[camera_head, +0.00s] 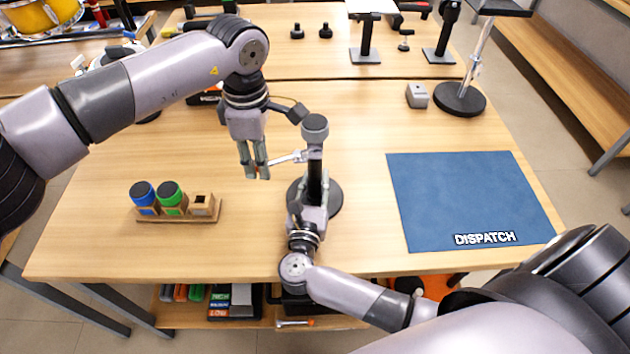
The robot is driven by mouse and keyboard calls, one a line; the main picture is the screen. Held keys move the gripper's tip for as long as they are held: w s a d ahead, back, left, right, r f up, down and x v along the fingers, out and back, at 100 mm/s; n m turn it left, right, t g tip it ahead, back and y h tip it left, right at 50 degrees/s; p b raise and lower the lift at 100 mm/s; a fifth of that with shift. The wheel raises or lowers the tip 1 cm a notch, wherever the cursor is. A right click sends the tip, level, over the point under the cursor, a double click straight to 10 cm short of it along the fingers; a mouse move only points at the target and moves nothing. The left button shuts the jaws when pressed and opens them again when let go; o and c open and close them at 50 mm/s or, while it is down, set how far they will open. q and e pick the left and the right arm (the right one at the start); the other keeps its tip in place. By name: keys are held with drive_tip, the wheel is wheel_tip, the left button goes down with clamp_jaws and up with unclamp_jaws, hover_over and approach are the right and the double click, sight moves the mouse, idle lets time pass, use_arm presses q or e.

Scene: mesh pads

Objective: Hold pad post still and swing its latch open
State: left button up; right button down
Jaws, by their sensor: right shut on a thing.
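The pad post (314,180) is a black upright with a grey round cap and a round dark base (333,198), standing on the table in the middle of the head view. Its latch (286,157) is a thin silver lever sticking out to the left from just below the cap. My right gripper (314,198) comes from the front and is shut on the lower part of the post. My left gripper (257,174) hangs pointing down, just left of the latch's outer end. Its fingers look close together; whether they touch the latch is unclear.
A blue DISPATCH mat (470,195) lies to the right. A wooden rack (180,218) with blue and green capped jars stands to the left. A grey block (417,96) and a black-based stand (459,103) are at the back right. The table between post and mat is clear.

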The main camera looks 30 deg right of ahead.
use_arm(q)
clamp_jaws()
drive_tip(key=shift+w+d, duration=0.25)
drive_tip(key=shift+w, duration=0.5)
drive_tip(key=shift+w+d, duration=0.2)
drive_tip(key=shift+w, duration=0.6)
drive_tip(key=shift+w+d, duration=0.95)
drive_tip(key=shift+w, duration=0.1)
drive_tip(key=o, duration=0.5)
unclamp_jaws()
